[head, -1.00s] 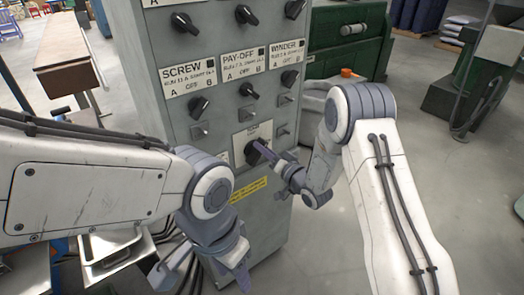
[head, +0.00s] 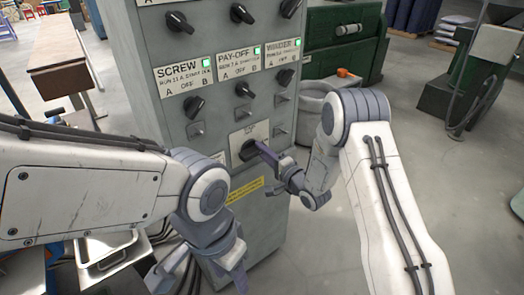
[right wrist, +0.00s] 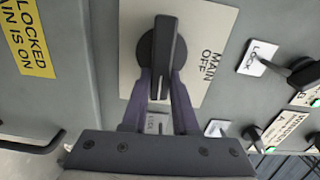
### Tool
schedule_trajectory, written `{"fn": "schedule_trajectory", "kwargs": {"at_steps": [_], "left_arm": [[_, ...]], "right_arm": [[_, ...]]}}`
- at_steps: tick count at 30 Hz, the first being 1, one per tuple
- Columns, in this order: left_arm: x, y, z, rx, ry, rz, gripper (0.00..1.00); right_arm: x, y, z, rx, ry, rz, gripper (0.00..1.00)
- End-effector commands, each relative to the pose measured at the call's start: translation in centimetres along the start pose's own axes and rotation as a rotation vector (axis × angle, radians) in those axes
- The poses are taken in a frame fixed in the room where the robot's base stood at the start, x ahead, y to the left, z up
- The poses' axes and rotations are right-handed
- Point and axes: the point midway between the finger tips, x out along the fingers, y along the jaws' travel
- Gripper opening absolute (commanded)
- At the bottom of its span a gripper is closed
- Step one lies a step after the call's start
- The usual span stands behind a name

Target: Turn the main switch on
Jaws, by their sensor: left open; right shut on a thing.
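The main switch (head: 248,149) is a black rotary knob on a pale plate, low on the grey control cabinet (head: 262,215). In the right wrist view the main switch (right wrist: 163,45) has a raised bar handle, and its plate (right wrist: 208,50) reads "MAIN OFF". My right gripper (head: 265,150) is shut on the handle. In the right wrist view the purple fingers of my right gripper (right wrist: 162,78) lie on either side of it. My left gripper (head: 236,258) is open and empty, low in front of the cabinet.
Green indicators glow beside the SCREW (head: 206,63), PAY-OFF (head: 257,50) and WINDER (head: 297,42) labels. Several black knobs and small lock plates sit above the main switch. A yellow warning label (right wrist: 27,37) is beside it.

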Motion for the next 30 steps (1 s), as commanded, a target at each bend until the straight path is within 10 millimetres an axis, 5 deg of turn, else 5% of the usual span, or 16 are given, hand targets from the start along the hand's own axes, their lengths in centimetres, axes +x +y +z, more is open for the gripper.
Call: {"fn": "schedule_trajectory", "kwargs": {"at_steps": [22,23,24,30], "left_arm": [[-0.01,0.00,0.00,0.000,0.000,0.000,0.50],[-0.01,0.00,0.00,0.000,0.000,0.000,0.50],[-0.01,0.00,0.00,0.000,0.000,0.000,0.50],[-0.01,0.00,0.00,0.000,0.000,0.000,0.50]], "right_arm": [[-0.07,0.34,0.02,0.085,0.001,0.004,0.00],[-0.07,0.34,0.02,0.085,0.001,0.004,0.39],[-0.06,0.33,0.02,0.085,0.001,0.003,0.54],[-0.03,0.27,0.01,0.083,0.001,0.002,0.57]]}}
